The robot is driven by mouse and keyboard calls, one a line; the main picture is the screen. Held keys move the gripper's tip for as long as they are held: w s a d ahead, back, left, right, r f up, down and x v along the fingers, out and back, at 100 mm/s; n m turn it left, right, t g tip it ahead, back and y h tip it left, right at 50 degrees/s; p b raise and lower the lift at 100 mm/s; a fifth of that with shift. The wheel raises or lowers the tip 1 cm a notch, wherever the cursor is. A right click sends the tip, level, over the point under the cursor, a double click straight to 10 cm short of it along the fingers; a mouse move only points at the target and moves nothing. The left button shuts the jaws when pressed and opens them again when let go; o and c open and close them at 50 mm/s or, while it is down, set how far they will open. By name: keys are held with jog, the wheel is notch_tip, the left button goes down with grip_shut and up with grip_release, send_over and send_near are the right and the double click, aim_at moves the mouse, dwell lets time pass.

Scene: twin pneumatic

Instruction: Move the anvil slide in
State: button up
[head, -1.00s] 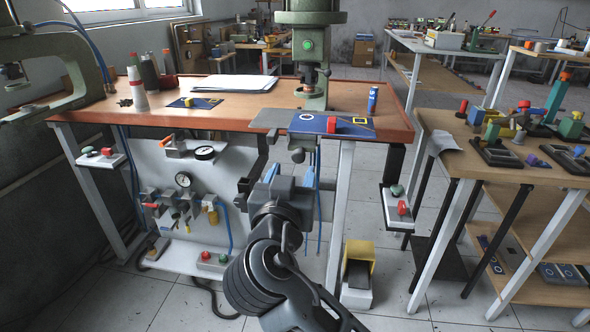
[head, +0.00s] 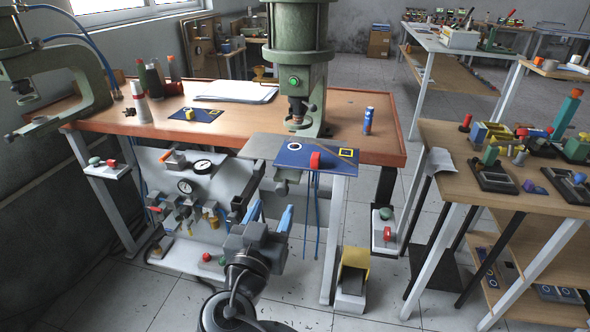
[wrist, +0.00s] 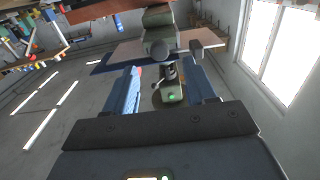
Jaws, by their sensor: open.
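The green press (head: 300,78) stands at the table's front edge. Below its ram a grey metal plate (head: 252,148) juts out over the edge, with a dark grey knob-like part (head: 281,186) under it. I cannot tell for sure which part is the anvil slide. A blue plate (head: 325,167) bearing a red block (head: 315,160) lies beside it. My gripper (head: 270,212) is open and empty, its blue fingers pointing up, below and in front of the grey plate.
The orange-edged table (head: 225,137) carries a blue card, papers and a spray can (head: 368,120). A panel of gauges and valves (head: 190,205) hangs below. A yellow foot pedal (head: 353,268) stands on the floor. A crowded wooden bench (head: 447,145) is at the right.

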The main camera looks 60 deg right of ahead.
aim_at(281, 193)
jog(key=shift+p+x, duration=0.95)
jog(key=shift+x, duration=2.9)
jog(key=shift+f, duration=0.1)
jog(key=shift+c, duration=0.3)
grip_shut()
